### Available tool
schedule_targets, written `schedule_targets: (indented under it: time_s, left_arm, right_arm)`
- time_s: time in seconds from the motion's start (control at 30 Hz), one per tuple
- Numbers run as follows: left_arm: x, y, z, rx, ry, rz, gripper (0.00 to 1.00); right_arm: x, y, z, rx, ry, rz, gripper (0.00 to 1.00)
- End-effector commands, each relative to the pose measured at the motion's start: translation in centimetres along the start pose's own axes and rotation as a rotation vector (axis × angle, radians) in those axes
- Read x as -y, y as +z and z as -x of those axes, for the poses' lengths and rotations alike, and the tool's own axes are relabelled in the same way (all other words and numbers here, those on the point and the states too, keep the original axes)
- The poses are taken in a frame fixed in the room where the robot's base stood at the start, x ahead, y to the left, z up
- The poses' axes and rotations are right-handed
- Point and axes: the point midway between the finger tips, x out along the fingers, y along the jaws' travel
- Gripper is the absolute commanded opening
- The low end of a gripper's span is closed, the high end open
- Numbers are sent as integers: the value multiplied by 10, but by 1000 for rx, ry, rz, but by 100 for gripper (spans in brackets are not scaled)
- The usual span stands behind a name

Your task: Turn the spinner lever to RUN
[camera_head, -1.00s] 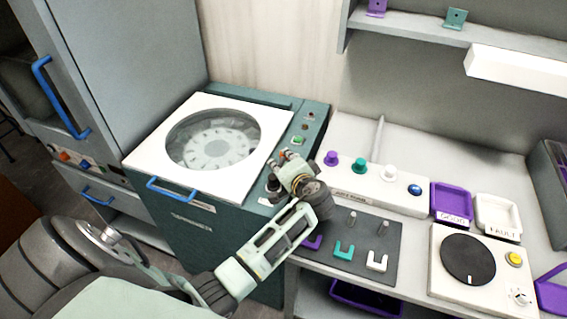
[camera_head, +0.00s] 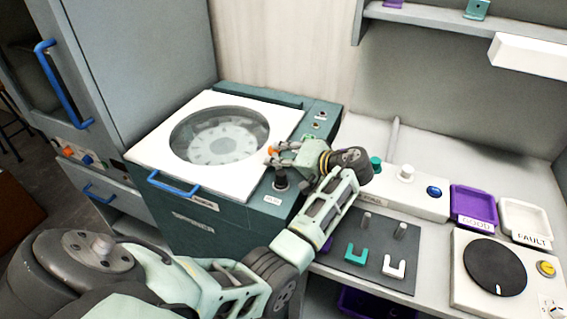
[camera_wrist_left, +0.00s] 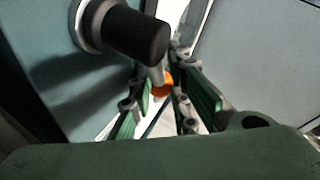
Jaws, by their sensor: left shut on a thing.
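The spinner (camera_head: 250,226) is a teal machine with a white lid and a round window. My left gripper (camera_head: 277,150) is over its right side, beside the lid. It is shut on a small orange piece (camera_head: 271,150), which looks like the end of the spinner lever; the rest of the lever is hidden. The orange piece also shows between the fingers in the left wrist view (camera_wrist_left: 163,84). A black knob (camera_head: 280,180) stands on the panel in front of the gripper, apart from it, with a small white label (camera_head: 272,199) too blurred to read. My right gripper is out of view.
The lid's blue handle (camera_head: 173,187) is at the front. To the right, a bench holds a white button box (camera_head: 425,203), a dark mat (camera_head: 345,272) with pegs, a purple tray (camera_head: 471,223) and a dial unit (camera_head: 500,300). A grey cabinet stands at left.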

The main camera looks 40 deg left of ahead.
Motion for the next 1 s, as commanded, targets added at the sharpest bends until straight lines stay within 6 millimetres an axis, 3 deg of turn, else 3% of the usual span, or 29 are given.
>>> schedule_targets:
  time_s: [0.6,0.63,0.8,1.0]
  left_arm:
    - [8,-4,-4,29,-26,27,0]
    - [8,-4,-4,29,-26,27,19]
    - [7,-3,-4,30,-25,27,34]
    - [5,-1,-3,34,-22,24,34]
  right_arm:
    - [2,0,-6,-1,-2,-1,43]
    - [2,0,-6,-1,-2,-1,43]
    - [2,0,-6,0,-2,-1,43]
    - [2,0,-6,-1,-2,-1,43]
